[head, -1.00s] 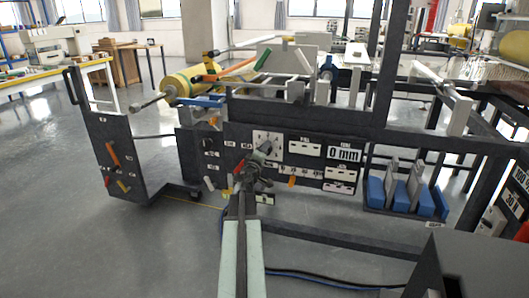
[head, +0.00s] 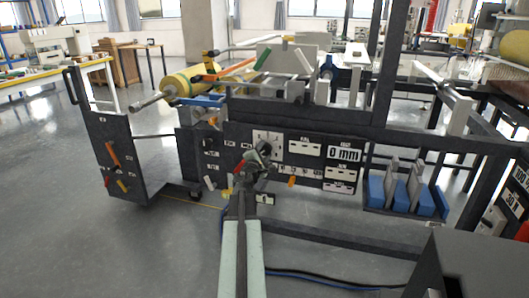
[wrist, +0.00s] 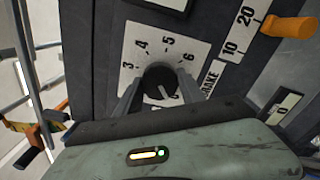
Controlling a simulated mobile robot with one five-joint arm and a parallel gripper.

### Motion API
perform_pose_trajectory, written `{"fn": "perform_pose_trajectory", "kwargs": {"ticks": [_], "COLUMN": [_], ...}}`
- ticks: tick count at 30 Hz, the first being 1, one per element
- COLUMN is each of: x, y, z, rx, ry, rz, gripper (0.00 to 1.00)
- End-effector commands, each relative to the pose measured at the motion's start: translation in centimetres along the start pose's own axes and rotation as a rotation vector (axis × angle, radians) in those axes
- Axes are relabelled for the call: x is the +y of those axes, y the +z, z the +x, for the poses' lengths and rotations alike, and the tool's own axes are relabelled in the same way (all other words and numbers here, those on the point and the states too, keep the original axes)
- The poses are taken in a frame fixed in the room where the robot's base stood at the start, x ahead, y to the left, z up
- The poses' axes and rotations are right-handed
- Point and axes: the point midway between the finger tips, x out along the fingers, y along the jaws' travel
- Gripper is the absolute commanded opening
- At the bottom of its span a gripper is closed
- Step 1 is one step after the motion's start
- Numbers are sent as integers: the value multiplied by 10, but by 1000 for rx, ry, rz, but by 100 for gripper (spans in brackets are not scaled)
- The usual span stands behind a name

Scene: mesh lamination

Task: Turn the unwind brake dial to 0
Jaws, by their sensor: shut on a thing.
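The brake dial is a black round knob (wrist: 158,83) on a white number plate (wrist: 138,42), seen in the wrist view. The numbers 3, 4, 5 and 6 show around its far side. A pale mark shows on the knob's near part; the number it points to is hidden. My gripper (wrist: 160,88) has a finger on each side of the knob and is shut on it. In the head view my gripper (head: 262,150) is at the machine's front panel, in front of the white plate (head: 258,134), and covers the knob.
An orange lever (wrist: 290,27) stands beside a scale marked 10 and 20 at the right of the wrist view. A dark panel with orange and yellow handles (head: 113,154) stands at the left. Blue blocks (head: 400,195) sit at the right. Open floor lies at front left.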

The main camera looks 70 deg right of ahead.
Motion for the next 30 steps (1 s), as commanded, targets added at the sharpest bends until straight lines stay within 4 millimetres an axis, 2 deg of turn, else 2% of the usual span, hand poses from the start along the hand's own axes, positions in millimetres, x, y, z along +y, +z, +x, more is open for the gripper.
{"fn": "perform_pose_trajectory", "kwargs": {"ticks": [9,23,24,25,26,30], "x": [-1,-1,-1,-1,-1,-1], "y": [0,1,1,1,1,1], "z": [-1,0,0,0,0,0], "rx": [-1,-2,-2,-2,-2,-1], "ry": [-1,-2,-2,-1,-1,-1], "rz": [-82,-93,-93,-93,-93,-92], "gripper": [6,6,57,66,68,68]}}
